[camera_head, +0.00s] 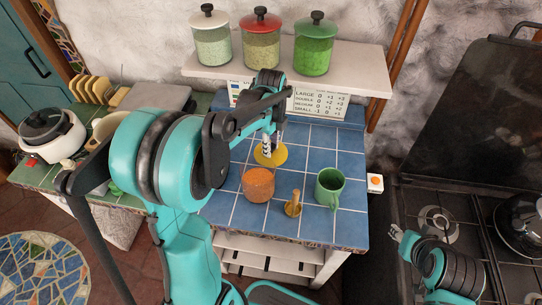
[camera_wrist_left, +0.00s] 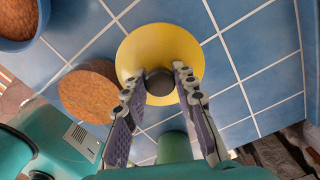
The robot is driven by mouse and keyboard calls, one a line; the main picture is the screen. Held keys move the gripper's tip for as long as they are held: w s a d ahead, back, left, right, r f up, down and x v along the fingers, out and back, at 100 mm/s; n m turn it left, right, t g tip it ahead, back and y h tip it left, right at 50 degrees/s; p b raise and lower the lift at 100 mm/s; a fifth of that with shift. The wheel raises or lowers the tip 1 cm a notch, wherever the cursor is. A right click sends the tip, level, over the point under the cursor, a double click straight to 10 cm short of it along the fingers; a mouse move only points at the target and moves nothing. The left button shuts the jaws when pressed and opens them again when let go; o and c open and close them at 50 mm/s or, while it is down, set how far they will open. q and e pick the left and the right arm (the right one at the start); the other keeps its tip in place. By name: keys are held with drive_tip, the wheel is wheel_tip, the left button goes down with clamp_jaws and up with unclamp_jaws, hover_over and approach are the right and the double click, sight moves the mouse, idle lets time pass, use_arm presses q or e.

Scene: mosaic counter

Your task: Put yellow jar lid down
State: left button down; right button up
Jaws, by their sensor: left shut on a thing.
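The yellow jar lid (camera_head: 270,154) is a round disc with a dark knob, over the blue tiles behind the orange-filled jar (camera_head: 258,185). My left gripper (camera_head: 271,140) points down at it and is shut on the knob. In the left wrist view the lid (camera_wrist_left: 150,42) lies flat between the fingers (camera_wrist_left: 158,84), which flank the dark knob. I cannot tell whether its underside touches the counter. The jar has no lid on it. My right gripper (camera_head: 398,234) shows small at the lower right, over the stove side; its fingers are unclear.
A green mug (camera_head: 330,188) and a wooden tool (camera_head: 293,204) stand right of the jar. A blue bowl with orange contents (camera_wrist_left: 20,22) shows in the wrist view. Three lidded jars stand on the shelf (camera_head: 350,72) behind. Bare tiles lie right of the lid.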

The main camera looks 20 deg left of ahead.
use_arm(q)
wheel_tip(320, 180, down, 4)
drive_tip(key=shift+f+b, duration=0.2)
drive_tip(key=shift+b, duration=0.4)
drive_tip(key=shift+f, duration=0.1)
drive_tip(key=c, duration=1.2)
unclamp_jaws()
